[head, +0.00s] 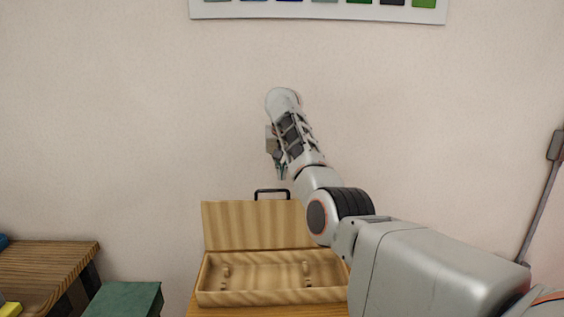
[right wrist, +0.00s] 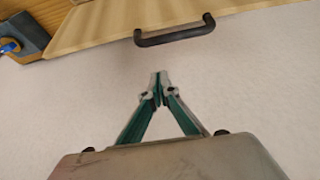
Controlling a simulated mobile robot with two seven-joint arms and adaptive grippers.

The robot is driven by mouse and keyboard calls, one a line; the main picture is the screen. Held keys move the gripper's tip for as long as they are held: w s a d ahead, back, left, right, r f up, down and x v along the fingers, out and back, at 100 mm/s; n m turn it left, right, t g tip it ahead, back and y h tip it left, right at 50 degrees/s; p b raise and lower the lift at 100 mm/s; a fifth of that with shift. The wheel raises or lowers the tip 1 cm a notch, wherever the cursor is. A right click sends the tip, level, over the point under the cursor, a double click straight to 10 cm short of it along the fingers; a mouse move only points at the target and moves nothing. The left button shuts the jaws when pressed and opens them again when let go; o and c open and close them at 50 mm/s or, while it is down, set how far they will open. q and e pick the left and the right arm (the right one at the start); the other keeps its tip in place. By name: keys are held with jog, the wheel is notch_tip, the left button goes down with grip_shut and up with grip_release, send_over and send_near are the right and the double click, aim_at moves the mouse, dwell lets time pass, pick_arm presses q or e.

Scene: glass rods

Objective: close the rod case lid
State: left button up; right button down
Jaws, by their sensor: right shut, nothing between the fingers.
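The wooden rod case (head: 270,297) stands on a wooden surface in the lower middle of the head view. Its lid (head: 245,226) stands open, raised at the back, with a black handle (head: 272,191) on its top edge. Small wooden holders show inside the case, and I see no rods in it. My right gripper (head: 281,174) is above the lid, near the wall. In the right wrist view its fingertips (right wrist: 158,80) are together and empty, apart from the black handle (right wrist: 175,36) and the lid (right wrist: 150,15). My right arm hides the case's right end. My left gripper is not in view.
A wooden table (head: 45,262) is at the left, with a dark green box (head: 123,299) beside it. A wall stands behind the case. A panel of colour swatches (head: 318,8) hangs high on it. The space left of the lid is clear.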

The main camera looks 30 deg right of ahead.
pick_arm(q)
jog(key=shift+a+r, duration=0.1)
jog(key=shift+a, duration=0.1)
pick_arm(e)
jog(key=s, duration=0.1)
jog(key=s+a+f, duration=0.1)
jog(key=s, duration=0.1)
jog(key=shift+a+f, duration=0.25)
jog(key=shift+f, duration=0.05)
dwell(0.4)
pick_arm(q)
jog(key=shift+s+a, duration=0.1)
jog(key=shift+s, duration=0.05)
pick_arm(e)
jog(key=shift+s, duration=0.1)
